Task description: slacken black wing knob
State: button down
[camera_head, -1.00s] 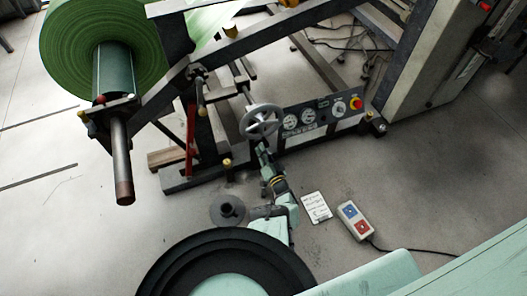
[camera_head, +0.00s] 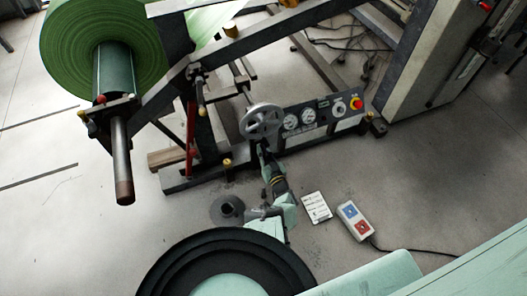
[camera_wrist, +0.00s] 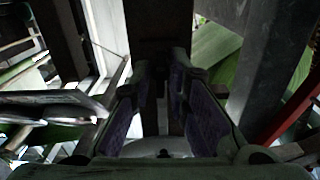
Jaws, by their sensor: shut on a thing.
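My gripper (camera_head: 262,148) is at the front of the machine, just below the grey handwheel (camera_head: 262,121) and left of the gauge panel (camera_head: 311,122). In the wrist view, the two purple-lined fingers of my gripper (camera_wrist: 161,84) reach forward, close around a dark part between them. I take this dark part to be the black wing knob; its wings cannot be made out there. In the head view the knob is too small and covered by my gripper to tell apart.
A large green roll (camera_head: 75,55) on its shaft stands at the upper left. A red lever (camera_head: 191,130) is left of the handwheel. A pendant box (camera_head: 354,220) with blue and red buttons and a white card (camera_head: 316,207) lie on the floor at right.

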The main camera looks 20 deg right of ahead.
jog(key=shift+n, duration=1.1)
jog(key=shift+a, duration=0.1)
jog(key=c, duration=1.6)
grip_release()
jog(key=shift+o, duration=0.2)
